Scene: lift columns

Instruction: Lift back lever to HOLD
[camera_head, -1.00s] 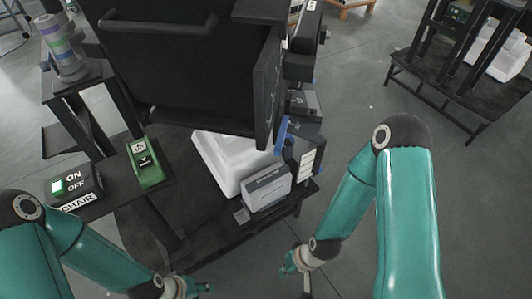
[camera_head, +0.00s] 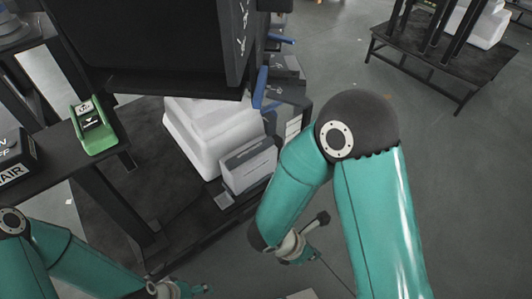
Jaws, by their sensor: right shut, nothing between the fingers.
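Blue levers show on the right side of the black lift column unit: one upright blue lever (camera_head: 260,87) beside the panel, and a smaller blue bar (camera_head: 281,39) farther back. I cannot tell which is the back lever, and no HOLD mark is readable. My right gripper (camera_head: 298,256) is shut and empty, low in front of the unit, well apart from both levers. My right arm's links stand close to the grey box and the levers' right side. My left gripper (camera_head: 182,290) is at the bottom edge, partly cut off; its jaw state is unclear.
A white block (camera_head: 205,130) and a grey box (camera_head: 248,165) sit on the black base. A green switch box (camera_head: 95,130) and an ON/OFF box (camera_head: 14,160) stand at left. Another dark stand (camera_head: 430,60) is at upper right. Grey floor is open between.

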